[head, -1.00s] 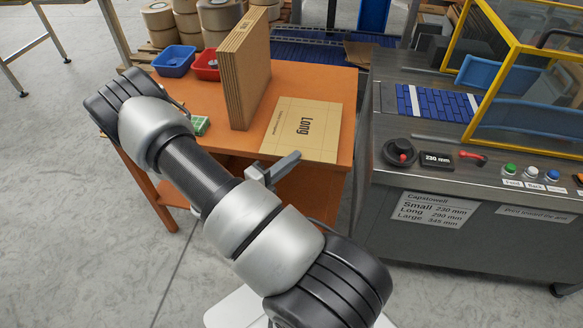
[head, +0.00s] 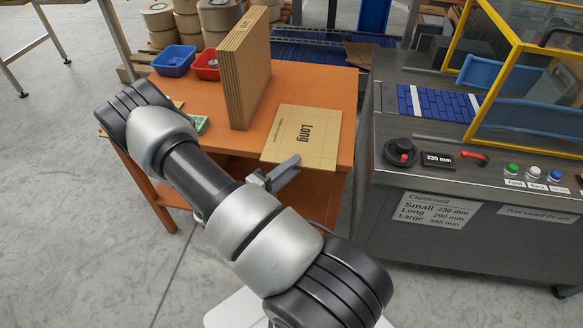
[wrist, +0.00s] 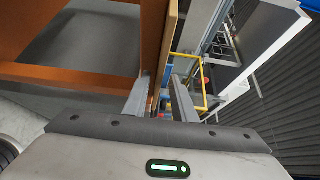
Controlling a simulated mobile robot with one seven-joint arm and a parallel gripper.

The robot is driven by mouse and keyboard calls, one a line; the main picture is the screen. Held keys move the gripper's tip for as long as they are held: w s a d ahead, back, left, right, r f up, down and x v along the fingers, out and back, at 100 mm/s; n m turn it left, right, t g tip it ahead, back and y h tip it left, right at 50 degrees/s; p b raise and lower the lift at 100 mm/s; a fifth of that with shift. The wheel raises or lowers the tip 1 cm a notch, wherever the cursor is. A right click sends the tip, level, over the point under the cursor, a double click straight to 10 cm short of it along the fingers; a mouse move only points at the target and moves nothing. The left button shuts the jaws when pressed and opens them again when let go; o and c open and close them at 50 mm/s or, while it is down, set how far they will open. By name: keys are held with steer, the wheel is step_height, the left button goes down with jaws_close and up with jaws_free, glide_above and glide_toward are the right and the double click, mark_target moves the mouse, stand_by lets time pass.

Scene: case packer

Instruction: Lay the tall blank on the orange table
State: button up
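The thick cardboard blank (head: 245,70), the tall one, stands upright on edge on the orange table (head: 340,90). A flat tan blank printed "Long" (head: 303,150) lies to its right, its near edge at or slightly past the table's front edge. My gripper (head: 272,180) is at that front edge, close to the "Long" blank and well below the tall one. In the wrist view my gripper (wrist: 160,98) has its fingers apart with a visible gap. A tan and orange edge (wrist: 165,45) runs up between them; I cannot tell whether a finger touches it.
A blue bin (head: 173,62) and a red bin (head: 206,65) stand at the table's back left. A small green box (head: 199,124) lies behind my arm. The grey case packer (head: 460,180), with yellow guard and a "230 mm" display, stands close on the right.

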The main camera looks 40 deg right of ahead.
steer(key=s+a, duration=0.2)
steer(key=a, duration=1)
steer(key=s+a+r+n+t+y, duration=0.1)
steer(key=s+a+r+n+y, duration=0.2)
steer(key=r+n+y, duration=0.3)
steer(key=s+a+r+n+t+y, duration=0.1)
steer(key=s+a+r+n+y, duration=0.2)
steer(key=r+n, duration=1.2)
steer(key=s+a+r+n+t+y, duration=0.1)
steer(key=s+a+r+n+y, duration=0.2)
steer(key=a+r+n+y, duration=0.2)
step_height(320, 180, up, 6)
steer(key=n+y+p, duration=0.1)
steer(key=n+y, duration=0.2)
steer(key=n, duration=0.5)
steer(key=shift+s+a+r+y, duration=0.25)
steer(key=shift+s+a+y, duration=0.1)
steer(key=shift+y, duration=0.05)
steer(key=shift+d, duration=0.1)
